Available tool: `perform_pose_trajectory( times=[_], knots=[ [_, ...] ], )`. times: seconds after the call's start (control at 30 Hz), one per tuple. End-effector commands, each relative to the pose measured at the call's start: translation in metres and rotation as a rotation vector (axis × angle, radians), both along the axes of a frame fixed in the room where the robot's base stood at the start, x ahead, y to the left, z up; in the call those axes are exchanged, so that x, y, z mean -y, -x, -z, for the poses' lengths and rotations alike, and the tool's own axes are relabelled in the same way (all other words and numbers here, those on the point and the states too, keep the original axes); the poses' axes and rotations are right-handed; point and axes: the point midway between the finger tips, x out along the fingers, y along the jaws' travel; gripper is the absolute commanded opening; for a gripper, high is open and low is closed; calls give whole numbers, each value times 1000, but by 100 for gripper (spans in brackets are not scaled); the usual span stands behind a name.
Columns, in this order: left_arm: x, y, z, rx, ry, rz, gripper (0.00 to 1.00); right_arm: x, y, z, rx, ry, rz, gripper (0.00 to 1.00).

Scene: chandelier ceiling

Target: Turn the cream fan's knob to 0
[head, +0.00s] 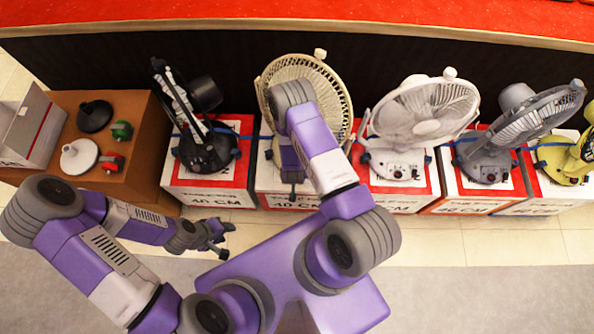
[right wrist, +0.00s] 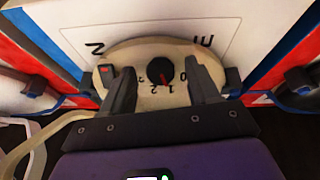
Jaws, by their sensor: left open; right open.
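The cream fan (head: 338,88) stands in the middle of the row in the head view, partly hidden by my right arm. In the right wrist view its cream base (right wrist: 145,97) shows a round black knob (right wrist: 160,71) with a red mark on its lower edge. The mark points at about the 1 among upside-down digits; the 0 is to the right. My right gripper (right wrist: 160,68) is open, with one finger on each side of the knob and gaps visible. My left gripper (head: 220,240) is open and empty above the floor, well left of the cream fan.
A black fan (head: 205,150) stands left of the cream one; a white fan (head: 405,125), a grey fan (head: 490,160) and a yellow fan (head: 565,160) stand right, on boxes. A brown box (head: 140,150) holds small items. A red switch (right wrist: 104,72) sits left of the knob.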

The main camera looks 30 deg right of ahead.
Motion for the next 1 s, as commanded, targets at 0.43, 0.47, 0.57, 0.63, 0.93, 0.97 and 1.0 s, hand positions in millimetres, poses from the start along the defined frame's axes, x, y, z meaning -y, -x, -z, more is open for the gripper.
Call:
perform_pose_trajectory(
  times=[0.43, 0.47, 0.57, 0.63, 0.93, 0.97, 1.0],
  knots=[
    [0, 0, 3, 0, 0, 0, 43, 2, -3, 7, 0, -1, -1, 51],
    [0, 0, 3, 0, 0, 0, 43, 2, -3, 7, 0, -1, -1, 47],
    [0, 0, 3, 0, 0, 0, 43, 2, -3, 7, 0, -1, -1, 31],
    [0, 0, 3, 0, 0, 0, 43, 2, -3, 7, 0, -1, -1, 21],
    [0, 0, 3, 0, 0, 0, 43, 1, -3, 7, -4, 7, -12, 4],
    [0, 0, 3, 0, 0, 0, 43, 1, -3, 7, -6, 10, -17, 4],
    [0, 0, 3, 0, 0, 0, 43, 1, -3, 7, -10, 16, -25, 4]
  ],
)
